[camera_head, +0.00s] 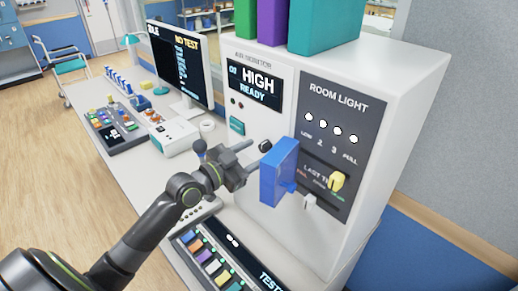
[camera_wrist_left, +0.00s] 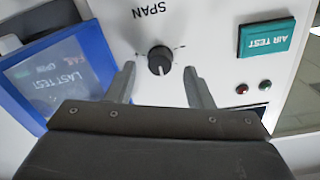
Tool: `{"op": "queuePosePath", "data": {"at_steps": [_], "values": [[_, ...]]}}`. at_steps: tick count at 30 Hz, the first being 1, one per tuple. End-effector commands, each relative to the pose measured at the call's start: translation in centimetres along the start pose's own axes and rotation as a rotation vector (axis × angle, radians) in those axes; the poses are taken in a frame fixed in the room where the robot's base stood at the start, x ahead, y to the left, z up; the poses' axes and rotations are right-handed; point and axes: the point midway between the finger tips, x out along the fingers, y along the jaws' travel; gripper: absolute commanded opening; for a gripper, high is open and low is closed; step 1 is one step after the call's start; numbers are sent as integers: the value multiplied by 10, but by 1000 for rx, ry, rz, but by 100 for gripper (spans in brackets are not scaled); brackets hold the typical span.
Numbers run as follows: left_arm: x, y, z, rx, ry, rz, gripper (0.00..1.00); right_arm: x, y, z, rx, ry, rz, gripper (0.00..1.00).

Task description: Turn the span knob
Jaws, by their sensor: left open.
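The span knob (camera_wrist_left: 160,60) is a round black dial with a light pointer line, below the upside-down word SPAN in the left wrist view. In the head view the black knob (camera_head: 265,146) sits on the white monitor front, under the HIGH READY display. My left gripper (camera_head: 254,153) is open and faces the panel there. In the left wrist view the fingers of the left gripper (camera_wrist_left: 159,70) stand on either side of the knob, with visible gaps. I cannot tell the remaining depth to the panel. My right gripper is not in view.
A blue-framed flap (camera_head: 279,172) sticks out close to the right of the gripper. A teal AIR TEST button (camera_wrist_left: 267,38) is on the knob's other side. A keypad (camera_head: 215,262) lies below the arm.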

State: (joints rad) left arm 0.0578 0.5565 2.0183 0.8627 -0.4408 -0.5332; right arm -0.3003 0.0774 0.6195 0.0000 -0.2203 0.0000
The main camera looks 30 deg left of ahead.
Motion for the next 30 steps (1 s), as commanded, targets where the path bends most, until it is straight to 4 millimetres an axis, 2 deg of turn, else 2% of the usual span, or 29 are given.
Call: {"op": "queuePosePath", "data": {"at_steps": [1,6,17,27,30], "values": [[8,-1,-2,-3,1,-2,47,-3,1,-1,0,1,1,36],[22,-1,0,0,0,-2,47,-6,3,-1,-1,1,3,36],[26,0,1,1,-1,-1,46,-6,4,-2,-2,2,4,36],[25,0,1,1,-1,-1,3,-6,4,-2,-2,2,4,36],[25,0,1,-2,-1,-1,3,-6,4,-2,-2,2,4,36]]}}
